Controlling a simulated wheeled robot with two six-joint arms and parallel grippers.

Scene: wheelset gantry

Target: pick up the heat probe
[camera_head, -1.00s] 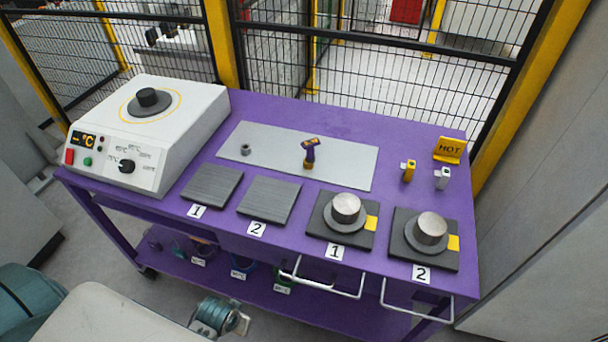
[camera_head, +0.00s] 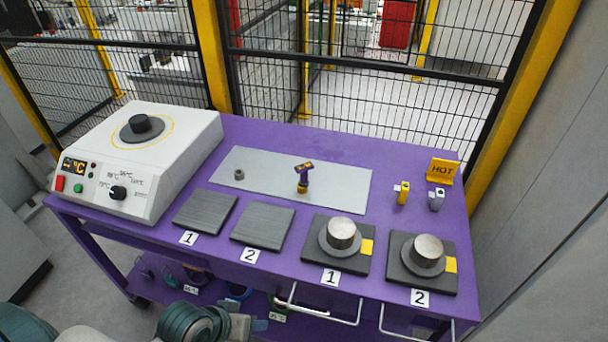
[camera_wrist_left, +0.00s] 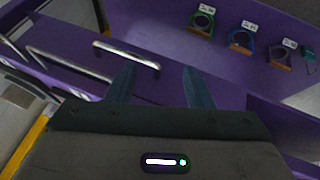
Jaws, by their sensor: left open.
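The heat probe, seemingly the small purple and yellow handheld device (camera_head: 303,178), stands upright on the light grey mat (camera_head: 340,187) in the middle of the purple cart. It does not show in the left wrist view. My left gripper (camera_head: 262,318) is at the bottom of the head view, in front of the cart's near edge and well short of the device. My right gripper is not in view.
A white heater (camera_head: 140,165) stands at the left. Dark plates (camera_head: 205,212) and metal cylinders on black pads (camera_head: 341,234) line the cart's front. A small nut (camera_head: 239,174), a yellow HOT sign (camera_head: 442,171) and white handles (camera_wrist_left: 125,57) also show. Mesh fencing stands behind.

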